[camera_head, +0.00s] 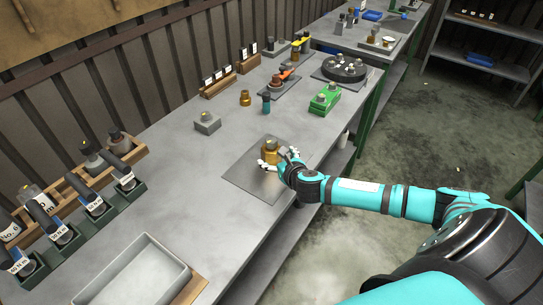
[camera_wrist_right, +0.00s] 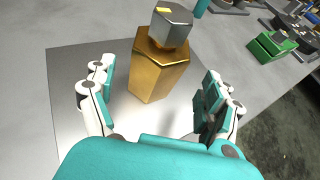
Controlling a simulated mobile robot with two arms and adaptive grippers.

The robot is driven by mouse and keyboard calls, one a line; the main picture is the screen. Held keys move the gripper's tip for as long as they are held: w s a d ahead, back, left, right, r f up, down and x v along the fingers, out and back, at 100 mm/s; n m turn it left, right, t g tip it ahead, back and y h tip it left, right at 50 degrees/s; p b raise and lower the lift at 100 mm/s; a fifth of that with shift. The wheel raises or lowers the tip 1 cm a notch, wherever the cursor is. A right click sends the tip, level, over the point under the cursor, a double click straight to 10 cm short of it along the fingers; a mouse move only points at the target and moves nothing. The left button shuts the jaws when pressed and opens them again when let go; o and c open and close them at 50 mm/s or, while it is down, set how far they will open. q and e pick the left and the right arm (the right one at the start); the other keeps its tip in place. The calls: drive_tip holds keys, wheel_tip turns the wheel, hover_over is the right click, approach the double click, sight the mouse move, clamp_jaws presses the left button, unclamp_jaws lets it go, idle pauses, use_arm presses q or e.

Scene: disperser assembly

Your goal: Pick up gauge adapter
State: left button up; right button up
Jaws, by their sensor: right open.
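A brass hexagonal piece (camera_head: 270,153) stands upright on a flat metal plate (camera_head: 241,181) on the bench. In the right wrist view the brass piece (camera_wrist_right: 157,76) carries a grey hexagonal piece (camera_wrist_right: 171,27) with a yellow mark on top. I take this stack to be, or include, the gauge adapter; I cannot tell which part is named so. My right gripper (camera_head: 278,160) is open around the near side of the brass piece. In the wrist view its fingers (camera_wrist_right: 157,92) are spread to either side, apart from the brass. My left gripper is out of view.
A grey block (camera_head: 207,123), a smaller brass part (camera_head: 245,98) and a teal-bodied part (camera_head: 266,103) stand behind the plate. A green box (camera_head: 325,98) is to the right. A grey tray (camera_head: 136,277) is at the front left. Bench between is clear.

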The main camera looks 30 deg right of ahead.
sight(271, 157)
drive_tip(key=x, duration=0.4)
drive_tip(key=shift+w+a+f, duration=0.15)
drive_tip(key=shift+w+a, duration=0.05)
drive_tip(key=shift+a, duration=0.1)
clamp_jaws()
drive_tip(key=shift+d+r, duration=0.1)
drive_tip(key=shift+r, duration=0.1)
